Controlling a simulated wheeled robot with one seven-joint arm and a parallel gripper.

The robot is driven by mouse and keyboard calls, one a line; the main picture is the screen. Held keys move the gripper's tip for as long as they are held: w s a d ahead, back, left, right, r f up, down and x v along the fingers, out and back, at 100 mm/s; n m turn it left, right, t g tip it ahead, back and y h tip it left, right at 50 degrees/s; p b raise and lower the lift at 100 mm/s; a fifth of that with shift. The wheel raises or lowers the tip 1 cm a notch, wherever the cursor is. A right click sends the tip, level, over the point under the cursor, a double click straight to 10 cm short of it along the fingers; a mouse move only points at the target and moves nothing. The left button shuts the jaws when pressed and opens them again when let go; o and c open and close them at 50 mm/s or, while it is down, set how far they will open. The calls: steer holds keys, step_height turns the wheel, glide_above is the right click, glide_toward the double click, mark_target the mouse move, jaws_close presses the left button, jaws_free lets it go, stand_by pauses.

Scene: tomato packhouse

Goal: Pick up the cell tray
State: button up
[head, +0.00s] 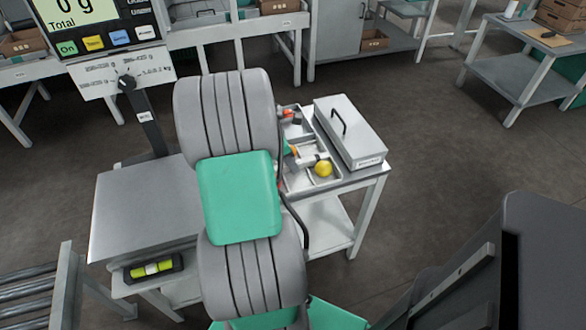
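A grey tray divided into cells (300,183) lies on the small metal side table; it looks like the cell tray. A yellow round fruit (323,168) sits in its near part. Red and orange pieces show in its other cells. My grey and green arm stands in front of the tray and hides its left side. My gripper is not in view; the arm covers the area where its end may be, so I cannot see whether it touches the tray.
A grey lidded box with a handle (350,130) stands right beside the tray. A scale with a display reading 0 g (85,20) and a steel platform (140,210) is at the left. A roller conveyor (25,300) is at lower left. Open floor (440,150) lies right.

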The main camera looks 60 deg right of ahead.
jaws_close()
stand_by(0.4)
